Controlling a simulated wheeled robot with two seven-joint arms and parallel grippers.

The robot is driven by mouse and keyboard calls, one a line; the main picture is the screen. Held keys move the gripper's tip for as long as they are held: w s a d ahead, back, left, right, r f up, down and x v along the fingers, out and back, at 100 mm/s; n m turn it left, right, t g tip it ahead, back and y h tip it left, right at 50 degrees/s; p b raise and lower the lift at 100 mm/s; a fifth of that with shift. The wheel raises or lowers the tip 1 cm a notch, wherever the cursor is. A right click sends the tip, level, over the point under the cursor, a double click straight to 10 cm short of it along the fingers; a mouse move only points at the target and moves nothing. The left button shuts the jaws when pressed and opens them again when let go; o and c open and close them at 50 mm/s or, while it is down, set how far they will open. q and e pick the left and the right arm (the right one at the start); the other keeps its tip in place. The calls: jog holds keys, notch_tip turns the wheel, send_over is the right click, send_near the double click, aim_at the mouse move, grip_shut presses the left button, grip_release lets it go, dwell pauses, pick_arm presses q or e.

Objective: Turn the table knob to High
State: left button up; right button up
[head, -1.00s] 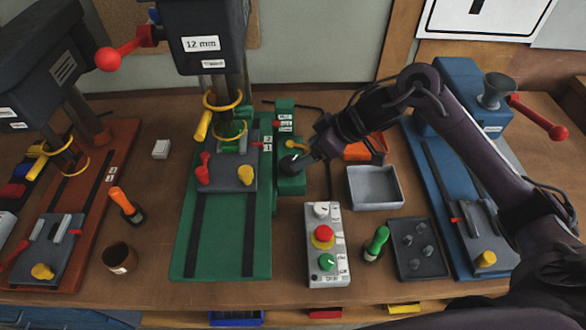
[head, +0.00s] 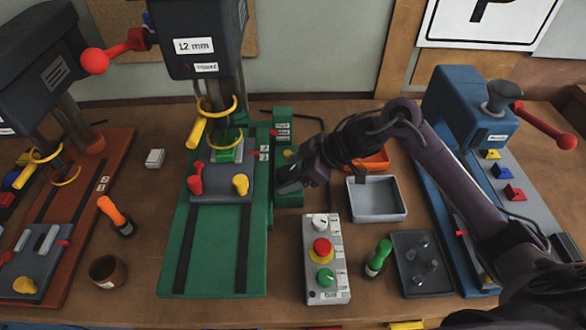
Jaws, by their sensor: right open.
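The green drill press in the middle has a green side box (head: 283,114) with small labels I cannot read. A yellow knob (head: 289,154) shows on this box, partly hidden by my gripper; I cannot tell its setting. My right gripper (head: 283,181) is open, at the lower part of the box, just in front of and below the knob. Its fingers look dark against the box, and I cannot tell whether they touch anything. My left gripper is not in view.
A grey control box (head: 327,282) with a red button stands in front. A grey tray (head: 376,212) and an orange bin (head: 374,161) are right of my gripper. A vise (head: 222,184) with red and yellow handles is left. The green base (head: 213,268) is clear in front.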

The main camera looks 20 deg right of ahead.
jog(key=shift+c, duration=1.2)
jog(key=c, duration=0.7)
jog(key=m+t+p, duration=0.1)
jog(key=m+h+p, duration=0.1)
jog(key=m+p, duration=0.1)
jog(key=shift+s+a+r+t+h+p, duration=0.2)
jog(key=shift+t+h+p, duration=0.1)
jog(key=shift+t, duration=0.1)
jog(key=shift+c, duration=0.2)
jog(key=m+t+h+p, duration=0.1)
jog(key=m, duration=0.1)
jog(key=shift+m+h+p, duration=0.35)
jog(key=shift+m+h, duration=0.05)
jog(key=shift+s+a+f+m+t, duration=0.1)
jog(key=shift+a+f+m+t, duration=0.05)
jog(key=shift+m+t, duration=0.2)
jog(key=shift+f+m+t+h, duration=0.1)
jog(key=shift+m+t+h, duration=0.15)
jog(key=shift+m+h, duration=0.55)
jog(key=shift+a+m+h+b, duration=0.1)
jog(key=shift+m+h+b, duration=0.85)
jog(key=shift+m, duration=0.3)
